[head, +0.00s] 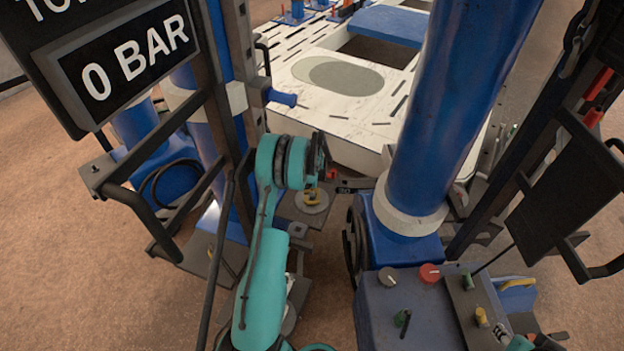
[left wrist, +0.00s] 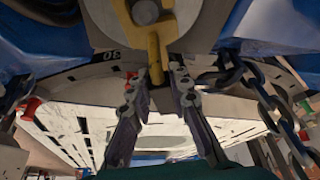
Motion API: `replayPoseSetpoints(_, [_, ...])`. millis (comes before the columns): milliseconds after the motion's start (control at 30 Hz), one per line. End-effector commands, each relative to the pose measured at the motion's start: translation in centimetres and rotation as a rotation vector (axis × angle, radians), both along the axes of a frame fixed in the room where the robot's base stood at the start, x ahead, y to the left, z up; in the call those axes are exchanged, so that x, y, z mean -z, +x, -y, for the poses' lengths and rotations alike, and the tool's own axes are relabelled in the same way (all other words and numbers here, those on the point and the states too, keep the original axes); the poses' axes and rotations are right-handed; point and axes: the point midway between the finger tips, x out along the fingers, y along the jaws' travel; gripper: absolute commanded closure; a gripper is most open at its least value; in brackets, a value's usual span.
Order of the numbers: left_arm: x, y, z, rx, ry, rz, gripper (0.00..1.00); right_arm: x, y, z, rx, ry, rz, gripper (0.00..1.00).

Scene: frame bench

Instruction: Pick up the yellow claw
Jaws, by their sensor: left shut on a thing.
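The yellow claw (head: 312,197) is a small bent yellow piece on a round grey disc, left of the big blue column in the head view. In the left wrist view the claw (left wrist: 157,35) hangs from the top, in front of a grey round fitting. My left gripper (left wrist: 156,76) has its two fingers on either side of the claw's lower end and is shut on it. In the head view my teal left arm reaches up to the claw, and its dark gripper (head: 318,168) is partly hidden.
A blue column (head: 455,100) stands just right of the claw. A control box (head: 410,310) with knobs is at the lower right. A black frame with a "0 BAR" sign (head: 125,60) stands at the left. A chain (left wrist: 265,105) hangs close to the gripper's right.

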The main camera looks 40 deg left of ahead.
Motion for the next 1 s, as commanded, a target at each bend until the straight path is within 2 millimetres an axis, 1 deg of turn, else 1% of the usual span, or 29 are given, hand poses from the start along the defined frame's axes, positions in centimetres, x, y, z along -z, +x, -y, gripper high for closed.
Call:
replayPoseSetpoints(33, [-0.8,0.0,0.0,0.000,0.001,0.001,1.00,-0.5,0.0,0.0,0.000,0.000,0.000,0.64])
replayPoseSetpoints(167, [-2.6,0.0,0.0,0.000,0.001,0.001,1.00,-1.5,0.0,0.0,0.000,0.000,0.000,0.64])
replayPoseSetpoints(233, [-3.9,0.0,0.0,0.000,0.001,0.001,1.00,-2.2,0.0,0.0,0.000,0.000,0.000,0.64])
replayPoseSetpoints(267, [-4.3,0.0,0.3,0.001,0.000,0.001,1.00,-2.4,0.0,0.0,0.000,0.000,0.000,0.64])
replayPoseSetpoints(300, [-4.5,0.0,1.2,0.004,0.000,0.000,1.00,-2.6,0.0,0.0,0.000,0.000,0.000,0.64])
replayPoseSetpoints(700, [-9.1,-0.3,8.9,0.004,0.001,0.000,1.00,-5.3,0.0,0.0,0.000,0.000,0.000,0.64])
replayPoseSetpoints(800, [-9.8,-0.4,10.2,0.003,0.001,0.001,1.00,-5.7,0.0,0.0,0.000,0.000,0.000,0.64])
replayPoseSetpoints(1000, [-10.4,-0.4,11.5,0.000,0.001,0.001,1.00,-6.0,0.0,0.0,0.000,0.000,0.000,0.64])
